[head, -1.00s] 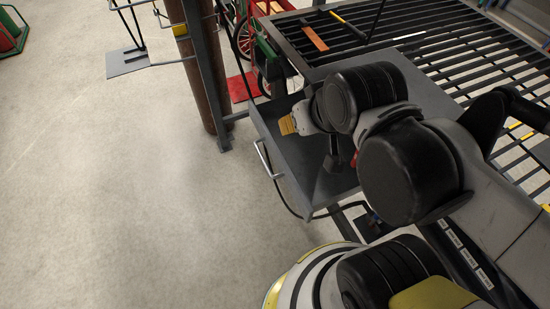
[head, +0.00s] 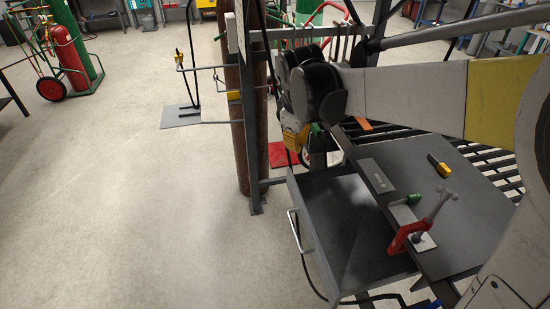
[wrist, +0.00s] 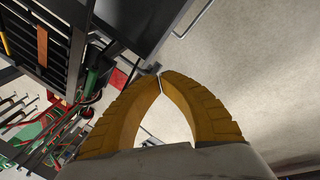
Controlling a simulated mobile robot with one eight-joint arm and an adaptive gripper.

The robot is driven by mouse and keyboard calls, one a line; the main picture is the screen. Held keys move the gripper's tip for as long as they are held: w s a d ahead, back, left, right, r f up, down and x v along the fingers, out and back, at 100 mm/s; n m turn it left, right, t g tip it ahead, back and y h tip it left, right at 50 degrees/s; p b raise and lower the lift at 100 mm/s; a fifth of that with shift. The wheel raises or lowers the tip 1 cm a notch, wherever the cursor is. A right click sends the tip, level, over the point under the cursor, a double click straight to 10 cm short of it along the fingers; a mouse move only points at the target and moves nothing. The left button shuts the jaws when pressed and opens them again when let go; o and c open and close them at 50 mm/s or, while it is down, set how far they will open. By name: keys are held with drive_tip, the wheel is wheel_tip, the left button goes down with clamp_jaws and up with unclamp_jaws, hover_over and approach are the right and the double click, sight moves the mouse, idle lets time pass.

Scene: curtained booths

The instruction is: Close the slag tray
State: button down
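The slag tray (head: 322,207) is a dark grey open box that sticks out to the left from under the slatted table in the head view. Its pale bar handle (head: 296,231) is on the left outer face. In the wrist view the tray (wrist: 135,22) is at the top, with the handle (wrist: 196,18) to its right. My gripper (head: 293,140) has yellow fingers and is above the tray's far left corner, apart from the handle. In the wrist view the fingertips (wrist: 160,76) meet, with nothing seen between them.
The floor (head: 150,230) to the left is clear.

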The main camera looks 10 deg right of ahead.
drive_tip(key=w+a+f+n+g+h, duration=0.1)
drive_tip(key=w+a+f+n, duration=0.15)
drive_tip(key=w+f, duration=0.35)
drive_tip(key=w+a+f+n+g+b, duration=0.1)
drive_tip(key=w+a+f+n, duration=0.15)
drive_tip(key=f, duration=0.65)
drive_tip(key=w+a+f+n+g+h, duration=0.1)
drive_tip(key=w+a+f+n, duration=0.1)
drive_tip(key=w+f+n, duration=0.4)
drive_tip(key=d+f+m+b, duration=0.2)
drive_tip(key=d+f+b, duration=0.3)
drive_tip(key=f, duration=0.6)
drive_tip(key=shift+s+d+b, duration=0.2)
drive_tip(key=shift+d+b, duration=0.1)
drive_tip(key=shift+d, duration=0.55)
